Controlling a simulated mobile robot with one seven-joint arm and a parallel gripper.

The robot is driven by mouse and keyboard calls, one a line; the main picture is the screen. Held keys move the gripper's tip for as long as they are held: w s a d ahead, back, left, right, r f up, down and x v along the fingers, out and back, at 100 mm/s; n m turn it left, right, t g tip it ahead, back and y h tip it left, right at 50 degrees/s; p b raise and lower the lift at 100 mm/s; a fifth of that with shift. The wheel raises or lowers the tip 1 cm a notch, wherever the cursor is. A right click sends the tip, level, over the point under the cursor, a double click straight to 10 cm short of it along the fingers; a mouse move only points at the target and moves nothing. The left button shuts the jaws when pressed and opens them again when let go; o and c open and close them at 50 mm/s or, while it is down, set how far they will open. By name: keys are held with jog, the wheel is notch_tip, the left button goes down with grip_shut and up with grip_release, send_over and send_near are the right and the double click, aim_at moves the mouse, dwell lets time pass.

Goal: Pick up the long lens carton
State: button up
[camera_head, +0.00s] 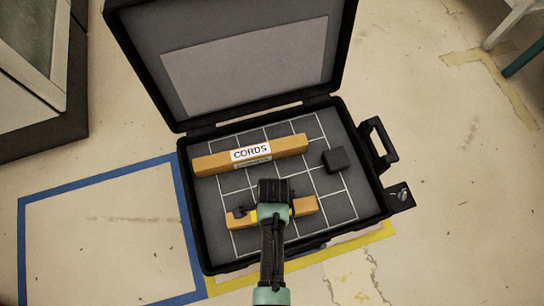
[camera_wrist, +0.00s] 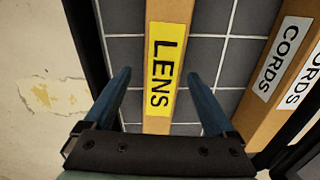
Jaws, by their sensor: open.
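The long lens carton (camera_head: 304,207) is an orange-brown box lying in the lower part of the open black case, its middle hidden by my gripper in the head view. In the wrist view the lens carton (camera_wrist: 170,12) runs up the picture, with a yellow label reading LENS. My gripper (camera_wrist: 158,74) is open, with one blue finger on each side of the carton and a gap visible on both sides. In the head view my gripper (camera_head: 273,205) is over the carton's middle; its exact height above it is unclear.
A longer CORDS carton (camera_head: 210,163) lies parallel, farther back in the case (camera_head: 196,225); it also shows at right in the wrist view (camera_wrist: 258,108). A small black block (camera_head: 340,159) sits at the right. The case lid (camera_head: 150,60) stands open behind. Blue tape (camera_head: 100,175) marks floor at left.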

notch_tip(320, 180, down, 5)
jog(key=b, duration=0.3)
jog(key=shift+w+a+r+b, duration=0.1)
jog(key=shift+a+b, duration=0.05)
jog(key=shift+b, duration=0.15)
jog(key=shift+r, duration=0.1)
grip_shut()
